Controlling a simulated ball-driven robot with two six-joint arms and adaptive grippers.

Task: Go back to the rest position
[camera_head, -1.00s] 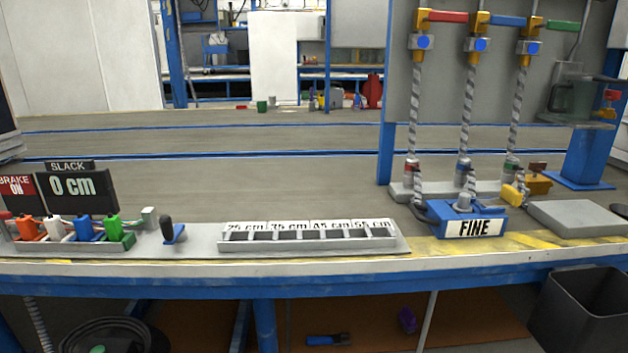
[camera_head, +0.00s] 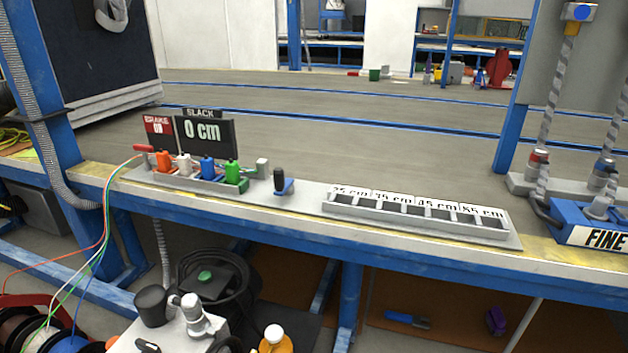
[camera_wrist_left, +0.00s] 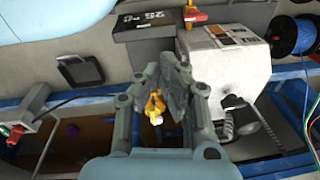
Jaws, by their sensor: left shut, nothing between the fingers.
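My left gripper (camera_wrist_left: 166,72) shows in the left wrist view, its grey fingers pointing away from the camera. It is shut and holds nothing. A small yellow-orange thing (camera_wrist_left: 155,108) shows by the fingers, lower down and partly hidden. Neither gripper shows in the head view, and my right gripper is in no view.
A long blue-edged bench (camera_head: 300,232) crosses the head view. It carries a slack display (camera_head: 206,133), several coloured connectors (camera_head: 207,168) and a slotted tray (camera_head: 415,212). A blue FINE block (camera_head: 600,228) is at right. Cable spools (camera_head: 45,335) and a black coil (camera_head: 240,290) are below.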

